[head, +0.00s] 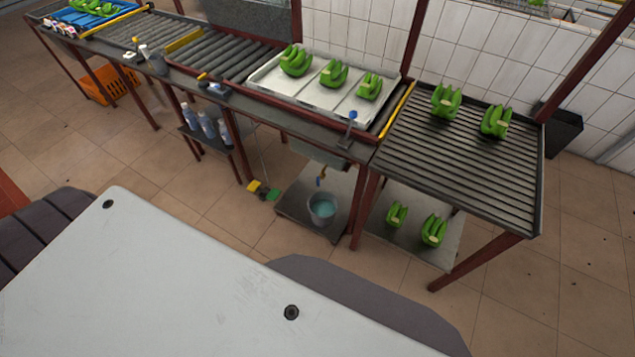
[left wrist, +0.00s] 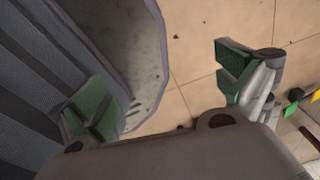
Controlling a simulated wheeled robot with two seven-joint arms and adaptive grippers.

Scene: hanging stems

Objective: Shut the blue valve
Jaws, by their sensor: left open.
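A small blue-topped fitting (head: 352,115) stands on the bench's front edge, right of centre in the head view. A second small blue and yellow fitting (head: 320,180) hangs below the bench, above a grey bucket (head: 322,208) with bluish water. I cannot tell from this distance which is the blue valve or how its handle is turned. My left gripper (left wrist: 167,95) shows in the left wrist view with its green-padded fingers wide apart and nothing between them, over the tiled floor. Neither gripper shows in the head view.
A pale tray (head: 378,107) with green banana bunches lies on the bench. A slatted table (head: 455,155) stands to the right, with more bunches. Bottles (head: 207,124) stand on a lower shelf. Yellow and green blocks (head: 262,190) lie near the bucket. Tiled floor is open before the bench.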

